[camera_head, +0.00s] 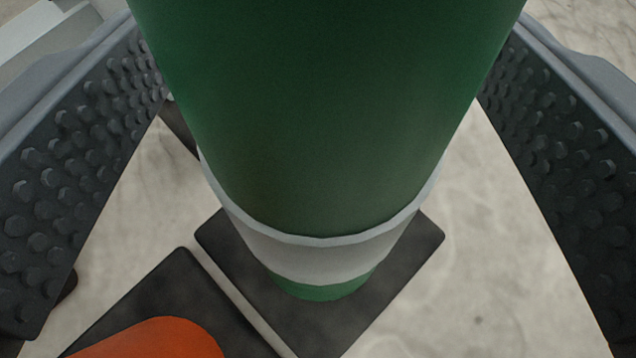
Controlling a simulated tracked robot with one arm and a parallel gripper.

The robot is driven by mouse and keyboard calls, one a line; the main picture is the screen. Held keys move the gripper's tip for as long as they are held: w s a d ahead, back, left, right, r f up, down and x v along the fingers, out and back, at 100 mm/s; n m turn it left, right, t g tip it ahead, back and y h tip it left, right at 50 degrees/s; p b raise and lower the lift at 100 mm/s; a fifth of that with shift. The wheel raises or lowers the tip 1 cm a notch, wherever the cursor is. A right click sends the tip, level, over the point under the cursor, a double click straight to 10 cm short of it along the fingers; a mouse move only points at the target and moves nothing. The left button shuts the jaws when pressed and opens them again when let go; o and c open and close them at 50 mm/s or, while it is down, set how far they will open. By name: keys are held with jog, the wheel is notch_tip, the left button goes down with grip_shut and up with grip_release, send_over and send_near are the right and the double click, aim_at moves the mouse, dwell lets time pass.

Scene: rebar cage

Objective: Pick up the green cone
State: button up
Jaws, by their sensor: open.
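The green cone (330,110) fills the upper middle of the view, close to the camera. It has a white band (320,255) low on its body and stands on a dark square base (375,290). My gripper (330,170) is open, with one studded dark pad (75,175) on the left of the cone and the other (570,170) on the right. The cone's body is between the pads. Near the top of the view the pads' edges meet the cone's outline; I cannot tell whether they touch it. The cone's tip is out of view.
An orange cone (160,340) on a dark base (185,295) stands at the bottom left, very near the green cone's base. Another dark piece (180,125) shows behind on the left. The pale floor (490,270) is clear on the right.

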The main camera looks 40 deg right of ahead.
grip_shut()
